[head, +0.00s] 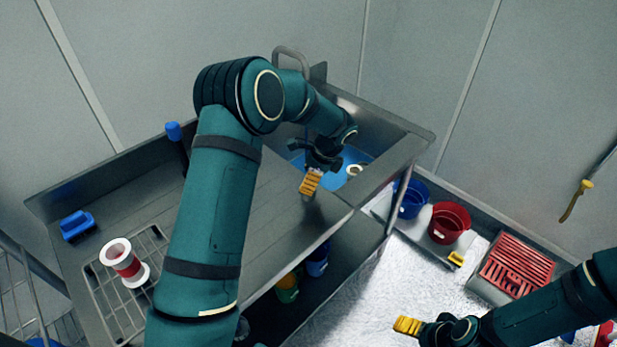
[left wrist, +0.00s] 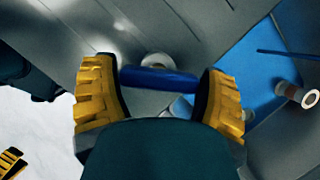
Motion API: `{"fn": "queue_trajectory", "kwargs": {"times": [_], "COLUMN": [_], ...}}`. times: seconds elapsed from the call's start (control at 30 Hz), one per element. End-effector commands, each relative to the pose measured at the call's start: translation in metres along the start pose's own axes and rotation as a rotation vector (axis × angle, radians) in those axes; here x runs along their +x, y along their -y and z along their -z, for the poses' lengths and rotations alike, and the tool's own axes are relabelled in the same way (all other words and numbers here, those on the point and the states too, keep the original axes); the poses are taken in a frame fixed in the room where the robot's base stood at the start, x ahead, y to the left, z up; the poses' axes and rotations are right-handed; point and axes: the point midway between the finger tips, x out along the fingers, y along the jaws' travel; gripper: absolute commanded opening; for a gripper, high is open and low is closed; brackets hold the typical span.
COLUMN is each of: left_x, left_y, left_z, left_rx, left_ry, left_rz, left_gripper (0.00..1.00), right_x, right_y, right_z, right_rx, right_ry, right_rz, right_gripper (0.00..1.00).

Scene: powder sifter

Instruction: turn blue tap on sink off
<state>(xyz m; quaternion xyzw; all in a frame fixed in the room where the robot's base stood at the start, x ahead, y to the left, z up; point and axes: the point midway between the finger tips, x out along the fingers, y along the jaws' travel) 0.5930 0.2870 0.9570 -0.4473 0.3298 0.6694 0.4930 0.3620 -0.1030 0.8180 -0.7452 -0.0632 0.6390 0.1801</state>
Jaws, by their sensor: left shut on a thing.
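The blue tap handle (left wrist: 160,79) is a bar on a round metal base, in the left wrist view. It lies between the yellow fingers of my left gripper (left wrist: 160,98), which is shut on it. In the head view my left gripper (head: 311,182) is at the near edge of the sink (head: 390,140); the handle is hidden there. A grey curved spout (head: 291,52) rises at the back, partly behind my arm. My right gripper (head: 408,325) is low at the bottom right, away from the sink; only one yellow finger shows clearly.
A blue surface and ring-ended items (head: 355,170) are in the basin. A blue brush (head: 77,226) and a red-and-white spool (head: 124,262) are on the left counter. A blue bucket (head: 411,198), a red bucket (head: 449,222) and a red-grated box (head: 512,265) stand low at right.

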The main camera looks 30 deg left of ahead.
Motion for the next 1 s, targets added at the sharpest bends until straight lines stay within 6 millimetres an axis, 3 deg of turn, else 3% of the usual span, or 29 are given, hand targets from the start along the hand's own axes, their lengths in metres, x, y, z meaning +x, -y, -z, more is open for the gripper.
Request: {"fn": "queue_trajectory", "kwargs": {"times": [1.0], "left_x": [-0.001], "left_y": [0.001], "left_z": [-0.001], "left_rx": [-0.732], "left_ry": [0.001], "left_rz": [-0.300], "left_gripper": [0.39], "right_x": [-0.020], "right_y": [0.007], "right_z": [0.006], "right_rx": [0.003], "right_ry": [-0.011], "right_rz": [0.001], "right_gripper": [0.80]}}
